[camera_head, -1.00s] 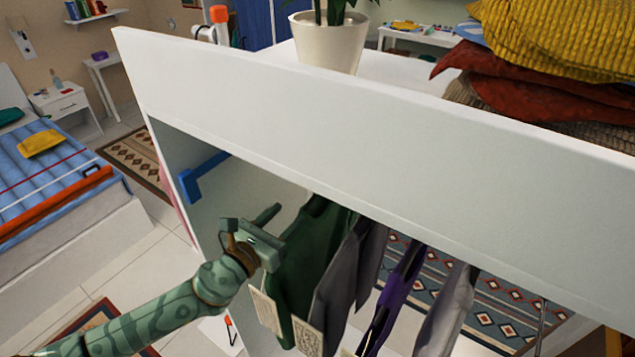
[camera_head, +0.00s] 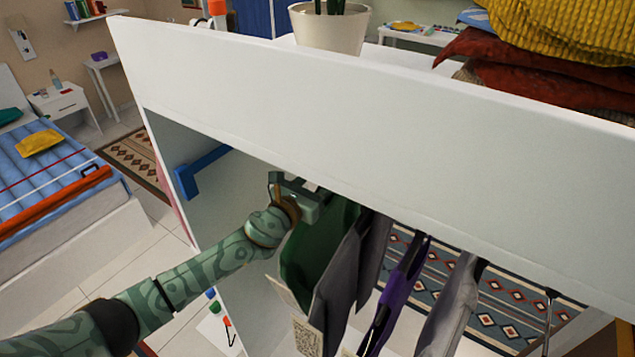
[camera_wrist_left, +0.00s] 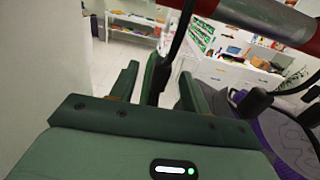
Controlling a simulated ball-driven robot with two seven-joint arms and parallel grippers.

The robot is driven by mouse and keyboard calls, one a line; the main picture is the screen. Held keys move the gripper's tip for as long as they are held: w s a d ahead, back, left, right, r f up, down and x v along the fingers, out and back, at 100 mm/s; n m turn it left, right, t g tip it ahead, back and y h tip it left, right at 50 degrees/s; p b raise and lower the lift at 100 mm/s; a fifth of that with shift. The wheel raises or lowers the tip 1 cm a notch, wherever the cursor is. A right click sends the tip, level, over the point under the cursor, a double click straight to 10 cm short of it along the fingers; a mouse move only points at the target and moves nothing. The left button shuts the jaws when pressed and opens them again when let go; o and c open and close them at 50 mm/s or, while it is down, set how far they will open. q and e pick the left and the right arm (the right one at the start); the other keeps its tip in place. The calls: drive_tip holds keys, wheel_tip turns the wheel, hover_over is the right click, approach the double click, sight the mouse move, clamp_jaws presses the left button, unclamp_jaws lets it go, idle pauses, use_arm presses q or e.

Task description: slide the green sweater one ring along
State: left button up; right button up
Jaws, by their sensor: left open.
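The green sweater (camera_head: 312,250) hangs under the wardrobe's top panel, leftmost of several hanging garments, with a paper tag at its lower edge. My left gripper (camera_head: 310,193) is at the sweater's upper part, partly hiding it. In the left wrist view, my left gripper's (camera_wrist_left: 158,84) two fingers are apart, with a narrow dark green part (camera_wrist_left: 151,75) of what looks like the sweater between them. I see no clear contact. In the head view the top panel hides the rod and hooks.
A grey garment (camera_head: 338,285) hangs close to the right of the sweater, with a purple one (camera_head: 396,295) farther right. The white top panel (camera_head: 330,130) is just above my gripper. A blue bracket (camera_head: 200,172) is on the left side wall, with free room between it and the sweater.

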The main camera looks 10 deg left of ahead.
use_arm(q)
drive_tip(key=c, duration=1)
drive_tip(key=w+a+b, duration=0.4)
drive_tip(key=a+b, duration=0.2)
drive_tip(key=a, duration=0.5)
drive_tip(key=shift+w+a+b, duration=0.25)
drive_tip(key=shift+w+b, duration=0.05)
drive_tip(key=shift+w, duration=0.05)
drive_tip(key=o, duration=0.9)
drive_tip(key=shift+s, duration=0.1)
drive_tip(key=v, duration=0.7)
drive_tip(key=shift+s+a+p, duration=0.1)
drive_tip(key=shift+s+p, duration=0.05)
drive_tip(key=shift+p, duration=0.25)
